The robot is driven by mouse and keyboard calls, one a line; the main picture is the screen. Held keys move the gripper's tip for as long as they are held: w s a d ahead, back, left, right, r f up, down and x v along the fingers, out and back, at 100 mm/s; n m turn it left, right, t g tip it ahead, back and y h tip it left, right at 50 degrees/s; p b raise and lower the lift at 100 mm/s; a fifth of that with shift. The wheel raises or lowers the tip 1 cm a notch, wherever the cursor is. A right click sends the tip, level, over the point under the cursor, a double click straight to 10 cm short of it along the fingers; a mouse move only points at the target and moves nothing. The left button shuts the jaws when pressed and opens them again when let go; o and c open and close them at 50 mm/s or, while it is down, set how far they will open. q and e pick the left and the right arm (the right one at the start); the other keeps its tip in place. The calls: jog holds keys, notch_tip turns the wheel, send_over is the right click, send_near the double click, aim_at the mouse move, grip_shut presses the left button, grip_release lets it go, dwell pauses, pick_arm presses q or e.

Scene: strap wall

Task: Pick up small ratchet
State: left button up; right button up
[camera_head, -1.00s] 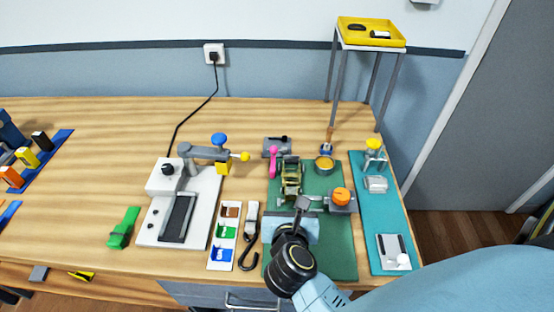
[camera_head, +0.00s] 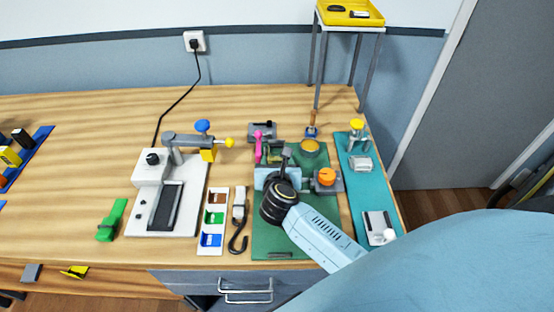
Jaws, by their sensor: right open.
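The small ratchet, an olive-and-metal frame (camera_head: 271,152), sits on the green mat (camera_head: 290,243) near its back. It is mostly hidden behind my right gripper (camera_head: 286,155). My right gripper reaches in from the lower right, with its pale blue body and dark wrist over the mat. It is open, with the visible finger at the ratchet. I cannot tell whether it touches the ratchet. My left gripper is not in view.
An orange-knobbed clamp (camera_head: 327,178) stands close to the right of my gripper. A pink-handled tool (camera_head: 258,146) stands close to its left. A hooked strap (camera_head: 239,218) and a bin tray (camera_head: 213,195) lie left of the mat.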

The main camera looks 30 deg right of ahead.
jog(key=shift+w, duration=0.15)
jog(key=c, duration=0.8)
jog(key=shift+r, duration=0.1)
